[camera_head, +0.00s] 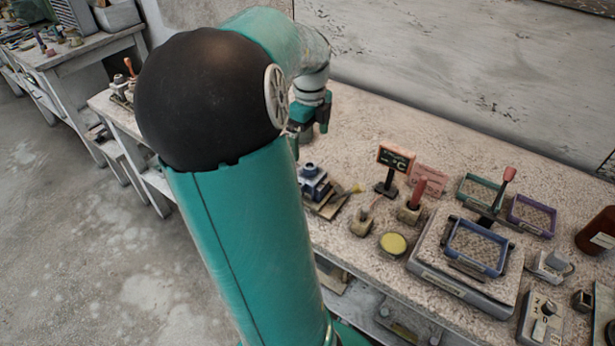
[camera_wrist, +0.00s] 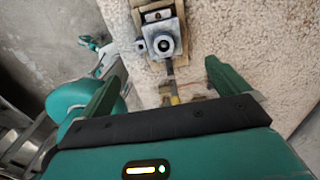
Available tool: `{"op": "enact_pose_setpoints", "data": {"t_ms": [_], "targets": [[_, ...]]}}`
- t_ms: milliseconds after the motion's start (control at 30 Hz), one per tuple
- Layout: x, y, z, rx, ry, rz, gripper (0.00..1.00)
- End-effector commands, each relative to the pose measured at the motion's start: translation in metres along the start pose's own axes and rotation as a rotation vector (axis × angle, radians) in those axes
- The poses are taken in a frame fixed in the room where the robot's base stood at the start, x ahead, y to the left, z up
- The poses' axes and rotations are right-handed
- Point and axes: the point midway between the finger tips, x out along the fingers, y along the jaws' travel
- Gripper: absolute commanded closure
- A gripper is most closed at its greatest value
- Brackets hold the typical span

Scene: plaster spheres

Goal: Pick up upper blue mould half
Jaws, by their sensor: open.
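A blue-grey mould (camera_head: 313,183) with a round opening on top sits on a wooden board on the bench, just right of my arm. In the wrist view the mould (camera_wrist: 161,38) lies ahead, beyond and between my fingers. I cannot clearly tell its upper half from a lower one. My gripper (camera_wrist: 163,72) is open and empty, its two green fingers spread apart and not touching the mould. In the head view my gripper (camera_head: 309,115) hangs over the bench, partly hidden behind my arm.
A small black sign (camera_head: 395,158), a red-handled tool (camera_head: 413,200), a yellow disc (camera_head: 393,243) and a blue tray (camera_head: 476,248) on a scale stand to the right. A yellow-tipped brush (camera_wrist: 172,92) lies near the mould. The bench behind is clear up to the wall.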

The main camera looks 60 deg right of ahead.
Motion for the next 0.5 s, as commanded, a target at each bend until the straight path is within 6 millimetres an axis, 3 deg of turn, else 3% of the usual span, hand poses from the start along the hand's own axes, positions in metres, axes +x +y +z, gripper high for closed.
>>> {"op": "enact_pose_setpoints", "data": {"t_ms": [300,500], "targets": [[0.06,0.001,0.0,-0.003,0.002,0.002,0.0],[0.075,0.002,0.003,-0.009,0.0,0.001,0.0]]}}
